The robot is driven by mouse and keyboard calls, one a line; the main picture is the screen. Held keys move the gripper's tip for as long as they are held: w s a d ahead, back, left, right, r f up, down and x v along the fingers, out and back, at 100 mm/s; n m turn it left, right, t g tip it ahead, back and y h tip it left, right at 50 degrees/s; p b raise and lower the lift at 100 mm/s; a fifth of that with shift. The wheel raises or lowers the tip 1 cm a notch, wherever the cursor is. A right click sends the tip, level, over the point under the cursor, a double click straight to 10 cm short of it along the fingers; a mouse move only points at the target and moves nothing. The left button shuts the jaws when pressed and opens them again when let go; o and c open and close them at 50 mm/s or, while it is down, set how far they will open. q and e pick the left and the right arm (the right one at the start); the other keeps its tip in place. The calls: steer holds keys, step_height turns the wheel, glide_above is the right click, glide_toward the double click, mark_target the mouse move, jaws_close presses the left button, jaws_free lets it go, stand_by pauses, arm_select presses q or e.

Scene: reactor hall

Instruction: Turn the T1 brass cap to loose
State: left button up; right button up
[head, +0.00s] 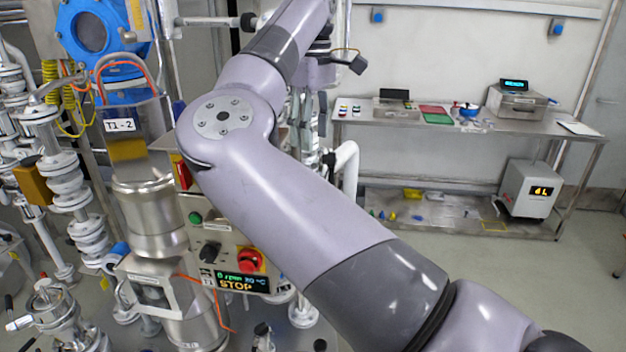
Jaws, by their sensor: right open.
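I cannot make out the T1 brass cap; my right arm covers much of the middle of the view. A steel vessel (150,215) labelled T1 - 2 stands at the left. A control box (232,262) in front of it has a red knob, a green button and a display reading STOP. My right gripper (308,130) hangs fingers down behind my right arm, above the pipework near the middle. It is small and partly hidden; its dark fingers look apart, and I see nothing held. My left gripper is not in view.
White pipes and valves (65,185) crowd the left side. A blue-rimmed round flange (92,32) sits above the vessel. A steel bench (470,125) with trays and a blue bowl stands along the back wall. The floor (440,243) before it is clear.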

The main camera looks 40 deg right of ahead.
step_height(320, 180, down, 7)
steer(key=shift+d+f+p, duration=0.1)
steer(key=shift+d+p, duration=0.05)
steer(key=shift+p, duration=0.6)
step_height(320, 180, down, 2)
steer(key=shift+f+p, duration=0.1)
steer(key=shift+p, duration=0.25)
steer(key=shift+f, duration=0.55)
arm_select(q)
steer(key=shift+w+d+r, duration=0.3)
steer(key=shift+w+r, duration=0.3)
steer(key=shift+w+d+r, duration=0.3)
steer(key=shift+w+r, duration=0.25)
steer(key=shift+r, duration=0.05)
arm_select(e)
steer(key=shift+c, duration=0.6)
steer(key=shift+c, duration=0.6)
steer(key=c, duration=0.9)
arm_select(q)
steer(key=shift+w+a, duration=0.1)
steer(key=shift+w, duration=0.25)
